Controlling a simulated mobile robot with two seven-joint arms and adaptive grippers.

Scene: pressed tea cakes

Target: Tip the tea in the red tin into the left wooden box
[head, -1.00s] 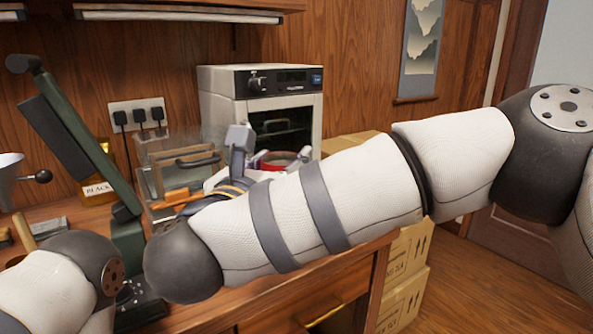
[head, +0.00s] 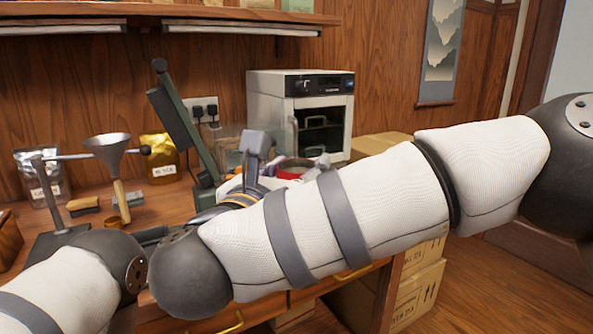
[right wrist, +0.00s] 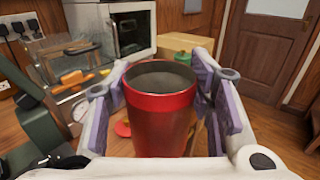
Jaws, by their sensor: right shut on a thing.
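The red tin (right wrist: 160,122) is held between the purple-padded fingers of my right gripper (right wrist: 160,98) in the right wrist view. It looks upright, its mouth is open, and its inside is dark grey; I cannot tell how much tea is in it. In the head view, the tin (head: 293,174) shows above my right forearm, and my right gripper (head: 283,168) is mostly hidden behind that arm. A brown wooden object (head: 8,242) at the far left edge is cut off; I cannot tell if it is the left wooden box. My left gripper is out of view.
A green press arm (head: 182,125) stands behind the arms. A metal funnel (head: 108,148) on a stand, a gold pouch (head: 158,158) and a silver pouch (head: 42,178) are on the counter's left. A white oven (head: 262,110) stands behind the tin. Cardboard boxes (head: 418,290) are right.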

